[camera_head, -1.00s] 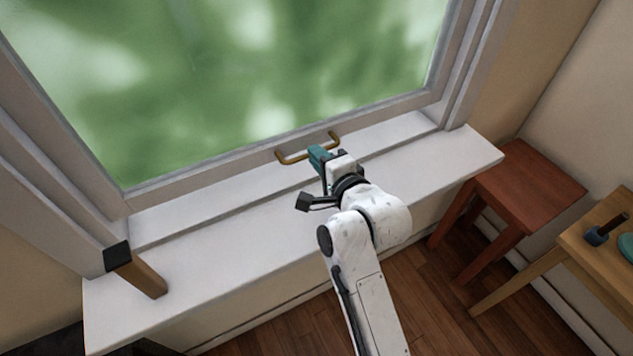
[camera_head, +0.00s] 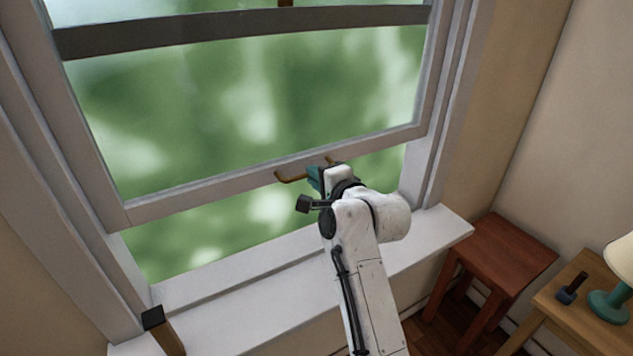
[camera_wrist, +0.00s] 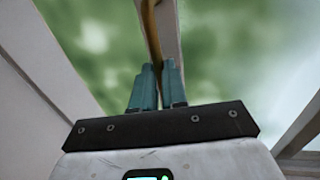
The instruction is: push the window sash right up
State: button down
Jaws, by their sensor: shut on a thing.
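The window sash (camera_head: 165,207) is a pale wooden frame around glass, raised part way with a gap between its bottom rail and the sill. A brass pull handle (camera_head: 290,178) is on its bottom rail. My gripper (camera_head: 316,178) is at the handle, its teal fingers shut on the right part of the bar. In the wrist view the handle (camera_wrist: 152,35) runs down between the two teal fingertips of my gripper (camera_wrist: 157,72). The fingers hide part of the bar in the head view.
A dark sash rail (camera_head: 230,25) crosses above. A red-brown stool (camera_head: 500,255) and a table (camera_head: 560,315) with a lamp (camera_head: 612,300) stand at right.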

jog(key=shift+r, duration=0.15)
jog(key=c, duration=1.2)
grip_release()
jog(key=shift+o, duration=0.2)
jog(key=b+v, duration=0.2)
jog(key=v, duration=0.8)
jog(key=shift+s+d, duration=0.25)
jog(key=shift+s, duration=0.05)
